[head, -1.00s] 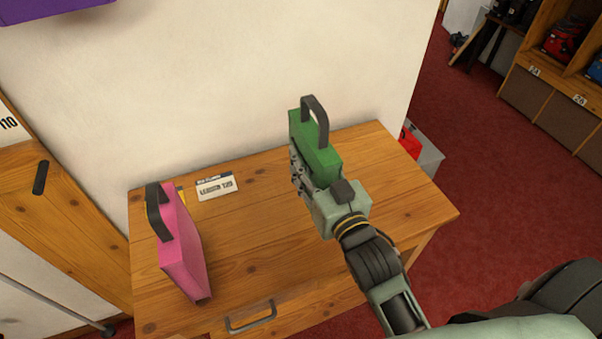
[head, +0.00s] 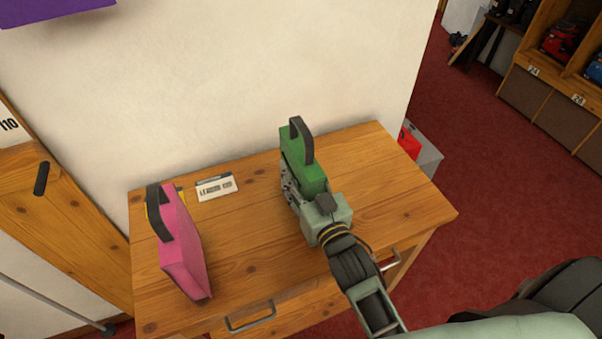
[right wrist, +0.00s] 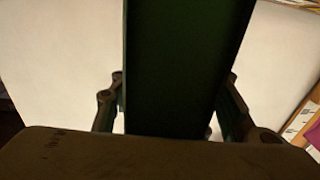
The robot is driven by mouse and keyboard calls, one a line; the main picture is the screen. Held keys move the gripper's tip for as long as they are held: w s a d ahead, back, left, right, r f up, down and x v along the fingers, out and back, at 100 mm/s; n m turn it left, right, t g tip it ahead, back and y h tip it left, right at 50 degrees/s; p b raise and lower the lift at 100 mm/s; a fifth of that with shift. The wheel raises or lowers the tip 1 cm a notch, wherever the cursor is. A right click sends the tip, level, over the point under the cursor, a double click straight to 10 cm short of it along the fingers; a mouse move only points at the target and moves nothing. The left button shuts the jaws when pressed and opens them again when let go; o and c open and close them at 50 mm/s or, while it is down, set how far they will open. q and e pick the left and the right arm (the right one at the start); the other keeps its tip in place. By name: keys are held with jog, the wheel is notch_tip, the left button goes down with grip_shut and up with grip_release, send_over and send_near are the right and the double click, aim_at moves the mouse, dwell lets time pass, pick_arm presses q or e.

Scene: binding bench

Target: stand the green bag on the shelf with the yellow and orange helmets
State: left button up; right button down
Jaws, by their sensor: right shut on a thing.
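The green bag (head: 300,158) with its dark handle up is above or on the wooden desk; I cannot tell whether its base touches the top. My right gripper (head: 302,192) is shut on the bag's near side. In the right wrist view the bag (right wrist: 185,65) fills the middle between the two fingers (right wrist: 178,118). My left gripper is not in view. The shelf with the yellow and orange helmets is not in view.
The wooden desk (head: 250,240) carries a pink bag (head: 182,250) at its left, with a small card (head: 216,187) behind it. A wall rises behind the desk. Cubbies with boots (head: 565,45) stand at the far right.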

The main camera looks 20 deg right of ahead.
jog(key=c, duration=1)
grip_release()
